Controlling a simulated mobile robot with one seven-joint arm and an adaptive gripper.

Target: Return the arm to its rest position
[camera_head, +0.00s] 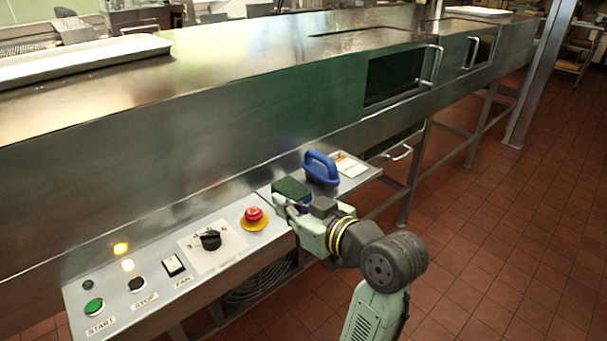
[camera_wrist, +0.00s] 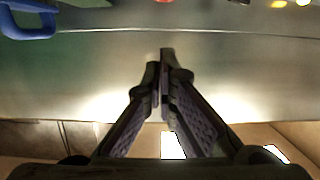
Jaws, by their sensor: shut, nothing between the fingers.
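My gripper (camera_head: 283,203) is at the front edge of the control panel, to the right of the red stop button (camera_head: 254,215). In the wrist view my gripper (camera_wrist: 160,75) has its fingers together at the tips with nothing between them. My arm bends down from there to the lower right of the head view. A dark green block (camera_head: 291,188) shows just behind the gripper; I cannot tell whether they touch.
The control panel (camera_head: 130,308) carries a black knob (camera_head: 210,240), a fan switch (camera_head: 173,265), and start and stop buttons, with two amber lights lit. The long steel machine (camera_head: 230,110) stands behind it. The tiled floor (camera_head: 490,250) at right is open.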

